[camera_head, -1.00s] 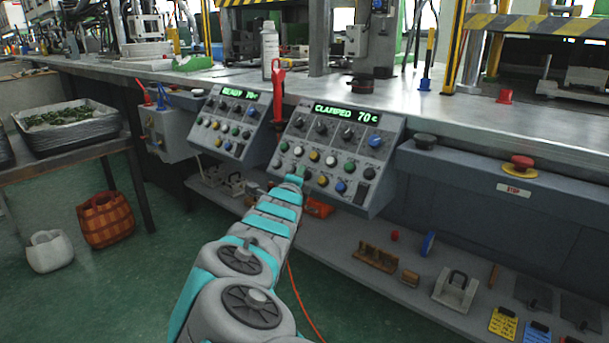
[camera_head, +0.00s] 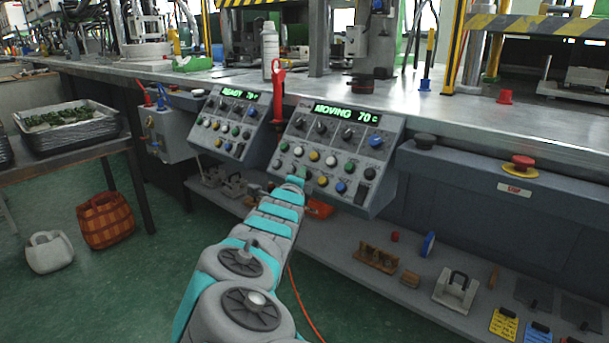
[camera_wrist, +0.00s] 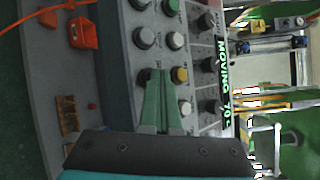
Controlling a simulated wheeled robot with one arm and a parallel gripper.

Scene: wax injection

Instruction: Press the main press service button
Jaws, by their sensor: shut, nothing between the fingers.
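The main press control panel (camera_head: 335,150) is a sloped grey box with a green display (camera_head: 346,112) reading MOVING 70 c. It has knobs and two rows of coloured buttons. The button labels are too small to read, so I cannot tell which is the service button. In the wrist view my gripper (camera_wrist: 161,72) is shut and empty, its green fingertips at the lower button row, just below a yellow button (camera_wrist: 180,75). The fingertips cover part of the lower row; I cannot tell whether they touch a button. In the head view the gripper is at the panel's lower left.
A second panel (camera_head: 231,122) reading READY stands to the left, with a red-handled tool (camera_head: 277,85) between the panels. A red stop button (camera_head: 520,164) is on the bench front to the right. A lower shelf (camera_head: 345,257) holds several small parts. The floor at left holds two baskets.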

